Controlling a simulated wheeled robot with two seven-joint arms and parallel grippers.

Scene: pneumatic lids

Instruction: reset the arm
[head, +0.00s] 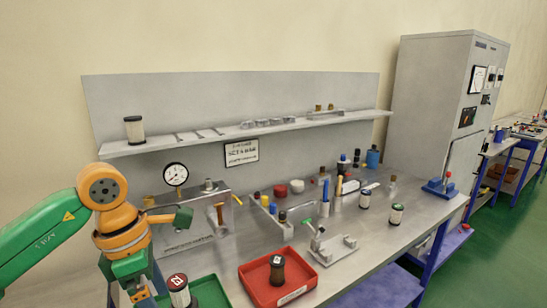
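My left arm (103,187), green and orange, comes in from the left and is bent downward at the left front end of the workbench. Its lower end (138,290) hangs beside a white canister with a red top (178,288), which stands in a green tray (210,291). The gripper's fingers cannot be made out, and I cannot tell whether they touch anything. My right gripper is not in view.
A red tray (257,289) holding a dark canister (277,269) is at the bench front. A grey stand (334,249), small canisters (396,213) and tools stand on the bench (375,238). A shelf (215,135) runs behind; a grey cabinet (435,95) stands right.

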